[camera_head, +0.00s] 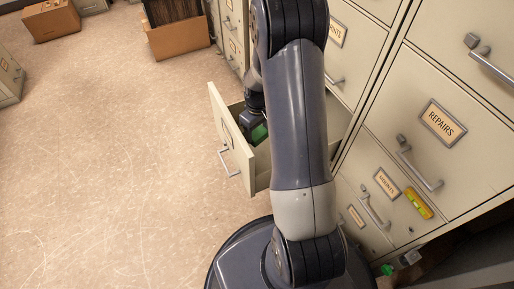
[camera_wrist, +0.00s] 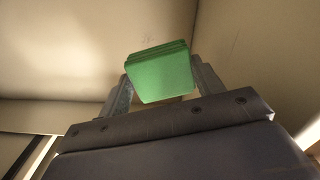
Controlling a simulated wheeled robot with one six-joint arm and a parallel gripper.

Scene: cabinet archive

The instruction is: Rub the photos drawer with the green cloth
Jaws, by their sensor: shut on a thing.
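My gripper (camera_wrist: 158,85) is shut on the green cloth (camera_wrist: 160,68), a folded block held between its two fingers. In the head view the cloth (camera_head: 258,133) shows partly behind my arm, inside an open drawer (camera_head: 236,150) that is pulled out from the cabinet. The wrist view shows pale drawer walls (camera_wrist: 60,50) around the cloth; whether the cloth touches a wall I cannot tell. The open drawer's front has a handle and a label holder, but its label cannot be read from here. My arm hides much of the drawer.
Closed drawers labelled REPAIRS (camera_head: 442,122) and MOUNTS (camera_head: 387,183) stand on the right with protruding handles. A yellow level (camera_head: 418,202) is on a drawer front. Cardboard boxes (camera_head: 178,38) (camera_head: 50,20) stand on the floor at the back. The floor at left is clear.

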